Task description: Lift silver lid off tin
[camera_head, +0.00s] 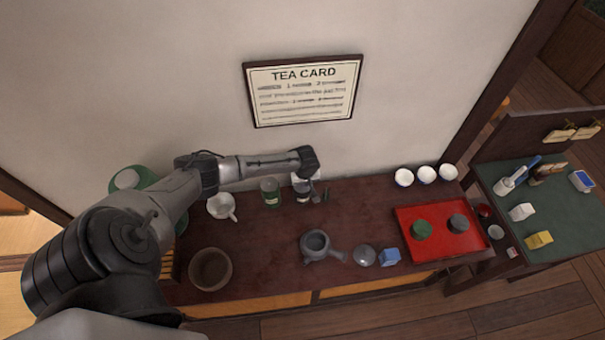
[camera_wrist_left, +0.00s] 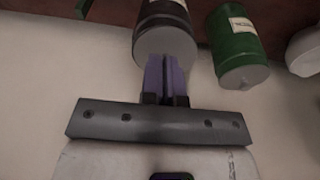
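The dark tin (camera_head: 303,196) with a pale label stands at the back of the dark wooden counter, partly hidden by my left gripper. In the left wrist view, the tin's dark body (camera_wrist_left: 163,14) and its round silver lid (camera_wrist_left: 165,42) show at the top. My left gripper (camera_wrist_left: 165,60) has its two purple fingers close together with a thin gap, and their tips overlap the middle of the lid. It looks shut on a small knob there, which the fingers hide. The lid sits on the tin. My right gripper is in neither view.
A green tin (camera_head: 270,192) stands close beside the dark one. A white cup with a handle (camera_head: 222,206) is further left. A grey pot (camera_head: 316,245), a brown bowl (camera_head: 210,269) and a red tray (camera_head: 405,219) are nearer the front. The wall is close behind.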

